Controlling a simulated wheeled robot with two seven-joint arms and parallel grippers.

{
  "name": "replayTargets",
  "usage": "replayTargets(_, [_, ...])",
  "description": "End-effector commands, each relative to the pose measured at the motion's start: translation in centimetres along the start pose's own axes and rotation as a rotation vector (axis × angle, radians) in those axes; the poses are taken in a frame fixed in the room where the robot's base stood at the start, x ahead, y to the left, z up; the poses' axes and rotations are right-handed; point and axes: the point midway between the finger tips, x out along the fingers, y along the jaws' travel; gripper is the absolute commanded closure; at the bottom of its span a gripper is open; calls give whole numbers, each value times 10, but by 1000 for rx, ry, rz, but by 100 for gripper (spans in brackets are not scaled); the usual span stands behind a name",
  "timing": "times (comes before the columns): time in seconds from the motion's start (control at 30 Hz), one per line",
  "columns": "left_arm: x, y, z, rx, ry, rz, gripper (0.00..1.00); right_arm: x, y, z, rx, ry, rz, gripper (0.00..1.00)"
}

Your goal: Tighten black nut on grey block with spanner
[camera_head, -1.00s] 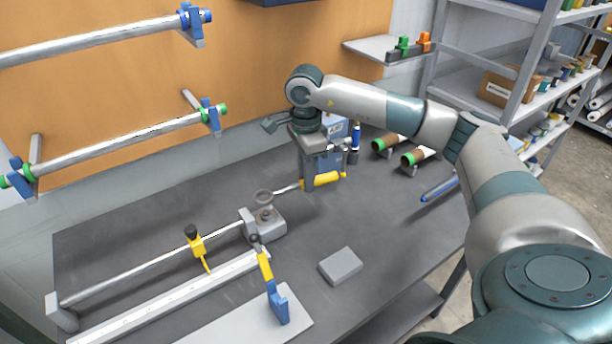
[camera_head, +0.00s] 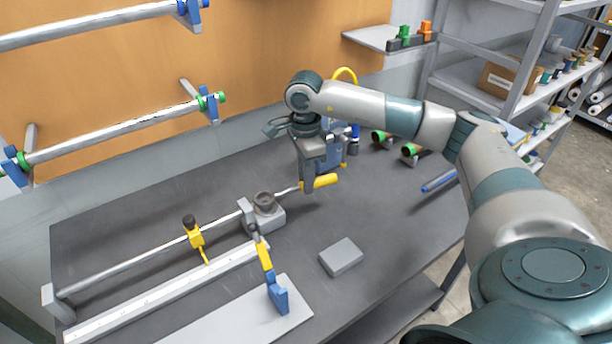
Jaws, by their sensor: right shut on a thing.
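My right gripper (camera_head: 312,184) is shut on the yellow handle (camera_head: 320,181) of a spanner. The spanner's thin metal shaft (camera_head: 287,190) runs left from the gripper to a dark round ring end (camera_head: 264,199). The ring end sits at the top of the grey block (camera_head: 268,221), where the black nut is. The nut is largely covered by the ring, and I cannot tell whether the ring is fully seated around it. My left gripper is not in view.
A long metal rod with a yellow clamp (camera_head: 195,236) runs left from the block. A yellow-and-blue tool (camera_head: 277,294) stands in front on a pale plate. A loose grey slab (camera_head: 341,257) lies to the right. Green-ended rolls (camera_head: 410,153) and a blue pen-like item (camera_head: 438,181) lie farther right.

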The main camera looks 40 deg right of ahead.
Motion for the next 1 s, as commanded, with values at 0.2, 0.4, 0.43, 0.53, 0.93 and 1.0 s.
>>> replayTargets(0.2, [6, 0, 1, 0, 0, 0, 41, 12, 0, 0, 0, 0, 0, 100])
replayTargets(0.4, [10, 0, 1, 0, -1, 0, 41, 22, 0, 0, 0, 1, 0, 100])
replayTargets(0.43, [11, 0, 1, 0, -1, 0, 41, 24, 0, 0, 0, 1, 0, 100])
replayTargets(0.53, [4, 0, 1, 0, -1, 0, 41, 21, 2, 0, 20, 1, 0, 100])
replayTargets(0.93, [-16, 0, -1, -1, 0, 0, 41, 21, 18, 2, 159, 0, 3, 100])
replayTargets(1.0, [-19, -1, -2, -1, 0, 0, 41, 21, 21, 3, 182, 0, 3, 100])
